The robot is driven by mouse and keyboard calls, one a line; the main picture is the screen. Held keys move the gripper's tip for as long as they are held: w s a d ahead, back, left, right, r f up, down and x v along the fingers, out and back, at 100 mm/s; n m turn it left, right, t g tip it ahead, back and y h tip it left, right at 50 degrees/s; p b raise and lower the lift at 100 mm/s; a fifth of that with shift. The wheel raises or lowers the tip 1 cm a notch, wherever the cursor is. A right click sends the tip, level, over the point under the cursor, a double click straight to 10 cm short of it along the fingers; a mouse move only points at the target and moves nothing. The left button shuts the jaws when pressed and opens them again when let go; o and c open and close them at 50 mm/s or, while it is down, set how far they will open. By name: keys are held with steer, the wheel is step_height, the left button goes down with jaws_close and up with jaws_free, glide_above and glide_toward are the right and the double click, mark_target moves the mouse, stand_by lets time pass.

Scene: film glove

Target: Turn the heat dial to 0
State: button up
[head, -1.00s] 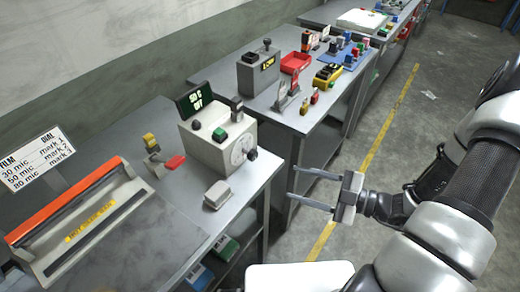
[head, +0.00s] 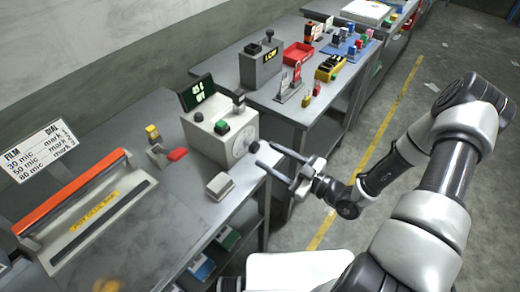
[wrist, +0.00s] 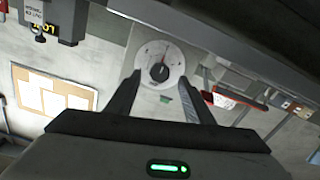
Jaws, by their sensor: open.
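The heat dial is a white round disc (head: 240,147) with a dark knob on the side of a pale box (head: 206,142). In the wrist view the dial (wrist: 150,53) lies ahead, between the fingers as seen, with a red mark near its knob (wrist: 159,73). The dial's numbers are too small to read. My gripper (head: 265,155) is open and empty, its fingers pointing at the dial from the right. The fingers also frame the dial in the wrist view (wrist: 170,76). Whether the tips touch the knob cannot be told.
The box has a small dark display (head: 197,95) and a green button (head: 221,127) on top. An orange-barred sealer (head: 75,190) stands on the left of the bench. A small pale block (head: 220,185) lies before the box. A second bench (head: 300,112) stands behind.

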mark_target(257, 150)
steer(key=shift+x, duration=2.3)
steer(key=shift+c, duration=0.2)
steer(key=c, duration=1)
